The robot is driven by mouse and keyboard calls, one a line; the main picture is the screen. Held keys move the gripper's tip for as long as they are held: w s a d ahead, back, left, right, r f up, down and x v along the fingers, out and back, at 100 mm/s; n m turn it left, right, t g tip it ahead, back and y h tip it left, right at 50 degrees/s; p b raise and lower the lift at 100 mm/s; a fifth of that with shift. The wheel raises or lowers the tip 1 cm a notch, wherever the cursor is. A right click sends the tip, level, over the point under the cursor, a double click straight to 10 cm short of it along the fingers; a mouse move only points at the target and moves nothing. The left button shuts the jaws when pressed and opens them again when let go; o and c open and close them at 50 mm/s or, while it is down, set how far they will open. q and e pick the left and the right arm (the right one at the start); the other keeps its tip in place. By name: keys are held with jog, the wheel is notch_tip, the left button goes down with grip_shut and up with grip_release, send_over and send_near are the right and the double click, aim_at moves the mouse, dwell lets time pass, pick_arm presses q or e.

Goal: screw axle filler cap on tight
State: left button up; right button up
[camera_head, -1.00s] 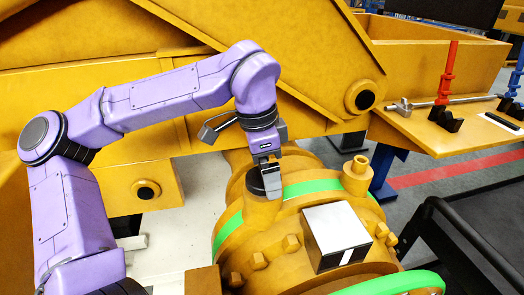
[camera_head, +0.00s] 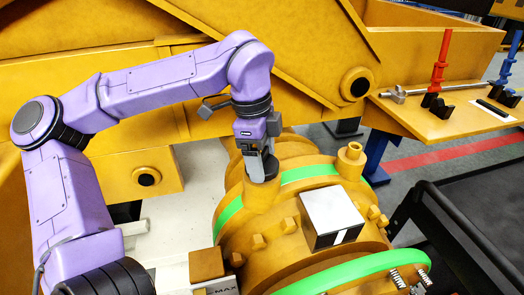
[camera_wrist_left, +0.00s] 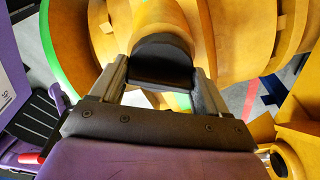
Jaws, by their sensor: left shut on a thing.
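The black axle filler cap (camera_wrist_left: 160,62) sits between the two fingers of my left gripper (camera_wrist_left: 158,88) in the left wrist view, at the top of a yellow filler neck. In the head view my left gripper (camera_head: 262,172) points down over the filler neck (camera_head: 262,195) on the yellow axle housing (camera_head: 285,240). The gripper is shut on the cap, which is mostly hidden by the fingers in the head view. I cannot tell how far the cap is seated. My right gripper is not in view.
A silver-and-black box (camera_head: 333,217) stands on the housing, right of the neck. A second, open yellow stub (camera_head: 351,158) rises behind it. Green bands (camera_head: 310,172) circle the housing. A yellow shelf (camera_head: 440,122) with a red-handled tool (camera_head: 441,65) is at the right.

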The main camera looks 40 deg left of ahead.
pick_arm(q)
jog(key=shift+r, duration=0.15)
jog(key=shift+r+m+p, duration=0.15)
jog(key=shift+m+p, duration=0.6)
jog(key=shift+m, duration=0.15)
jog(key=m+p, duration=0.2)
jog(key=m, duration=0.1)
jog(key=shift+w+g, duration=0.1)
jog(key=shift+g, duration=0.3)
jog(key=shift+m, duration=0.5)
